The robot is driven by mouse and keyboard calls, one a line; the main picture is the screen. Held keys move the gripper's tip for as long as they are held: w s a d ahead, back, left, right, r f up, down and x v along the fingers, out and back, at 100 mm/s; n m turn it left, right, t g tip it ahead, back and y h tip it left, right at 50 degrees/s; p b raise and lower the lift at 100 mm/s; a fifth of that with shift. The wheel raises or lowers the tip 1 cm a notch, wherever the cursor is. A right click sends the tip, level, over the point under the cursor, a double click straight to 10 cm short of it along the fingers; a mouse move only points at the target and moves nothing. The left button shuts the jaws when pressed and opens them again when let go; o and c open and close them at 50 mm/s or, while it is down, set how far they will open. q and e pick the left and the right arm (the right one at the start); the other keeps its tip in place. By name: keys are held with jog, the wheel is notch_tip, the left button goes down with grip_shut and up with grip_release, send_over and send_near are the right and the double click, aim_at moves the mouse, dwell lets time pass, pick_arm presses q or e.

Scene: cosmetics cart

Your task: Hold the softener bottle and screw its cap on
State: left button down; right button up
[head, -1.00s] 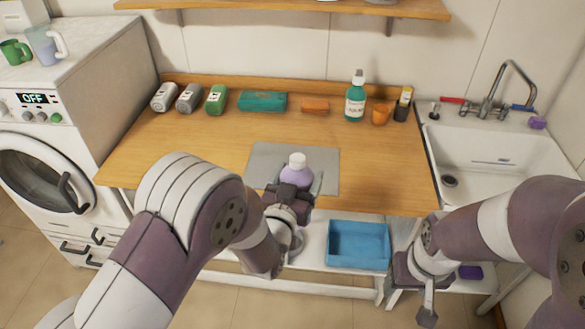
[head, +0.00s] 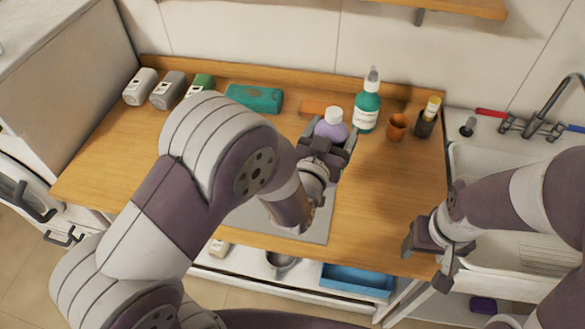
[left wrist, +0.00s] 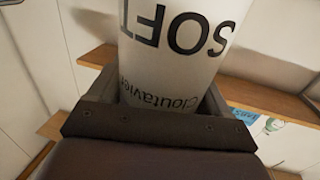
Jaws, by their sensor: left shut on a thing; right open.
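The softener bottle (head: 331,131) is purple with a white top (head: 334,114) in the head view. I cannot tell whether that top is the cap or a bare neck. My left gripper (head: 327,143) is shut on the bottle's sides and holds it near the back of the wooden counter. In the left wrist view the bottle's pale label (left wrist: 180,50) reads "SOFT", upside down, and fills the space between the fingers. My right gripper (head: 430,262) is open and empty by the counter's front right corner. No separate cap is visible.
The right part of the counter (head: 385,200) is clear.

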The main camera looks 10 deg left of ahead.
pick_arm(q)
jog(key=shift+s+a+r, duration=0.1)
jog(key=shift+r, duration=0.1)
jog(key=a+f+p, duration=0.1)
jog(key=a+f, duration=0.2)
jog(key=a, duration=0.3)
jog(key=s+a+f+p, duration=0.1)
jog(key=a+f, duration=0.2)
jog(key=a, duration=0.3)
jog(key=shift+f, duration=0.25)
pick_arm(e)
jog(key=r, duration=0.1)
jog(key=s+r, duration=0.1)
jog(key=r, duration=0.1)
jog(key=shift+s+a, duration=0.25)
jog(key=shift+s, duration=0.15)
pick_arm(q)
jog(key=shift+s, duration=0.2)
notch_tip(320, 180, down, 4)
jog(key=shift+w+r+p, duration=0.1)
jog(key=shift+p, duration=0.3)
pick_arm(e)
jog(key=shift+r, duration=0.2)
